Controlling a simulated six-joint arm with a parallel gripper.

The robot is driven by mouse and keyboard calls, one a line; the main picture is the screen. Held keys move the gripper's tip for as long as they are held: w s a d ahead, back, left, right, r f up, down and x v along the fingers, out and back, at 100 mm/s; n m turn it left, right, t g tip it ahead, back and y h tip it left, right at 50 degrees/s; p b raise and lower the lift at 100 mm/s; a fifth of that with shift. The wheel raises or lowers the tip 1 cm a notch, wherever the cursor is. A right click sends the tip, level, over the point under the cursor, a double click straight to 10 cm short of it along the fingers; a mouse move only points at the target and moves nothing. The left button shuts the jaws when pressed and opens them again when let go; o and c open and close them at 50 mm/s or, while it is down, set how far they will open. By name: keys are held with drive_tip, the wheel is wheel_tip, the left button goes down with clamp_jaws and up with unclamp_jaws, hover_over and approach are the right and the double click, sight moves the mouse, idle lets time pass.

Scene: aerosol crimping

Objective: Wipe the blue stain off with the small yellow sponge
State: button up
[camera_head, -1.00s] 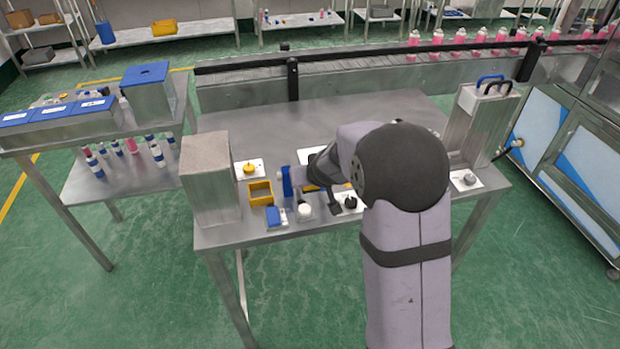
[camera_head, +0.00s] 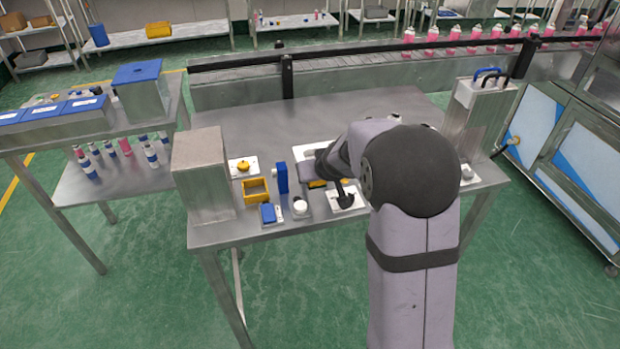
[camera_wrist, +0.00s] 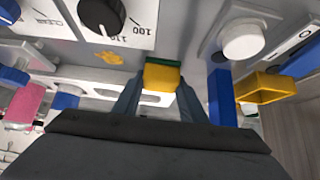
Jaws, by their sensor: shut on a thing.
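My gripper (camera_wrist: 161,84) is shut on the small yellow sponge (camera_wrist: 162,77), which has a green top layer and sits between the fingertips in the wrist view. In the head view the sponge (camera_head: 317,184) shows as a yellow bit under my gripper (camera_head: 313,180), low over the table. Whether it touches the surface I cannot tell. A yellow-orange blotch (camera_wrist: 109,57) lies on the grey surface left of the sponge in the wrist view. I cannot make out a blue stain in either view; my arm hides part of the table.
A black knob on a white plate (camera_wrist: 140,30), a white round button (camera_wrist: 244,40), an upright blue block (camera_head: 282,178) and a yellow bin (camera_head: 256,191) stand close by. A grey box (camera_head: 203,175) stands at the table's left. The back of the table (camera_head: 310,115) is clear.

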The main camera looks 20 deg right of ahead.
drive_tip(key=shift+d, duration=0.2)
drive_tip(key=shift+d+f+b, duration=0.25)
drive_tip(key=shift+d+b, duration=0.75)
drive_tip(key=shift+b, duration=0.05)
drive_tip(key=shift+d+r, duration=0.1)
drive_tip(key=shift+d, duration=0.3)
drive_tip(key=shift+b, duration=0.35)
drive_tip(key=shift+r, duration=0.1)
drive_tip(key=shift+a+p, duration=0.65)
drive_tip(key=shift+a, duration=0.45)
drive_tip(key=shift+a+f, duration=0.2)
drive_tip(key=shift+a, duration=0.25)
drive_tip(key=shift+s, duration=0.1)
